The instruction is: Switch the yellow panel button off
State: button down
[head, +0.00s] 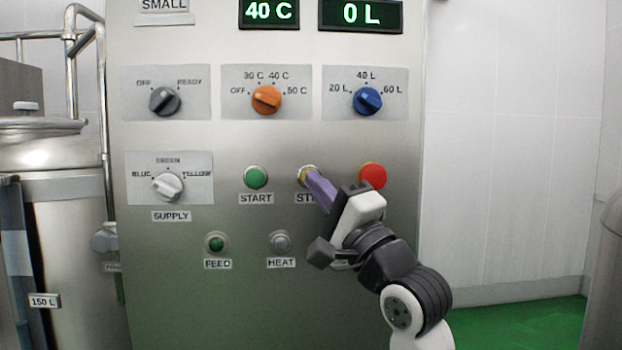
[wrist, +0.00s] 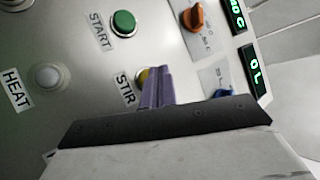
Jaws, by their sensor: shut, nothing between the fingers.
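The yellow button (head: 303,174) sits on the steel panel above a label that is partly covered in the head view. In the wrist view the yellow button (wrist: 141,77) shows beside the STIR label, mostly hidden by the fingers. My gripper (head: 310,175) has purple fingers, shut and empty, with the tips at the yellow button. In the wrist view the gripper fingers (wrist: 158,70) overlap the button's right side. I cannot tell whether the tips touch it or whether the button is pressed in.
A green START button (head: 256,177) is to the left and a red button (head: 372,175) is to the right, close to my gripper. An unlit HEAT button (head: 281,242) and a green FEED button (head: 216,242) are below. Orange (head: 266,99) and blue (head: 367,101) knobs are above.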

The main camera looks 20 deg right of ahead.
jog(key=shift+s, duration=0.15)
jog(key=s, duration=0.2)
jog(key=s+a, duration=0.1)
jog(key=s, duration=0.2)
jog(key=shift+s+a+p, duration=0.35)
dwell(2.6)
